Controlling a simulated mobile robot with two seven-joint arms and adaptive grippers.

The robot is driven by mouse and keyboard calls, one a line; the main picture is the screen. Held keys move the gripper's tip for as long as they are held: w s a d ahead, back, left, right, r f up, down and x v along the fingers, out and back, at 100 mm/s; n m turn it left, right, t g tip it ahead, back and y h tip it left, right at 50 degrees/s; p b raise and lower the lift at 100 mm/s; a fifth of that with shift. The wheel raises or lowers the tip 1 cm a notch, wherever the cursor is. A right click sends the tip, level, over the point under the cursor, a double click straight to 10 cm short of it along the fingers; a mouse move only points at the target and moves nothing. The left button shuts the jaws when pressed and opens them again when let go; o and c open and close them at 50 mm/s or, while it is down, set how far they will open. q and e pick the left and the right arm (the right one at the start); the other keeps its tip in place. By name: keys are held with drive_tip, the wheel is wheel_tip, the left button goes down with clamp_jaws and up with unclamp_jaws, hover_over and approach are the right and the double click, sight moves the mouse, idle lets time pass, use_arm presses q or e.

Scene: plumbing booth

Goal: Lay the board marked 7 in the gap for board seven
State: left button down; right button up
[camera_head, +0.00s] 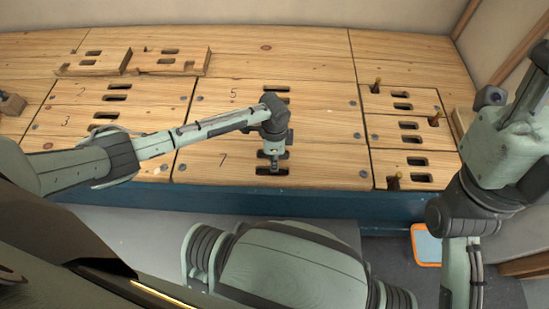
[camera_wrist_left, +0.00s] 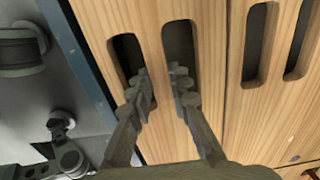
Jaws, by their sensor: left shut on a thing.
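The board marked 7 (camera_head: 215,168) lies in the front middle of the wooden deck, its front edge along the blue beam. It looks about level with its neighbours in the head view. My left gripper (camera_head: 273,168) reaches down onto its two hand slots. In the left wrist view, the gripper (camera_wrist_left: 163,88) has a finger at each slot and is shut on the strip of the board (camera_wrist_left: 152,50) between them. The fingertips are partly hidden in the slots. My right arm stands at the right, but its fingers do not show.
Board 5 (camera_head: 225,95) lies behind board 7, and boards 2 and 3 lie to the left. Two loose slotted boards (camera_head: 185,63) rest on the deck at the back left. Small upright pegs (camera_head: 393,183) stand on the right-hand boards. The blue beam (camera_head: 330,200) edges the deck.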

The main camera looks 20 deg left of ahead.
use_arm(q)
drive_tip(key=shift+f, duration=0.2)
drive_tip(key=shift+w+r+p, duration=0.1)
drive_tip(key=shift+p, duration=0.2)
idle(0.3)
drive_tip(key=shift+f, duration=0.2)
idle(0.4)
drive_tip(key=c, duration=1.5)
unclamp_jaws()
drive_tip(key=shift+o, duration=0.8)
drive_tip(key=shift+f, duration=0.1)
wheel_tip(320, 180, up, 12)
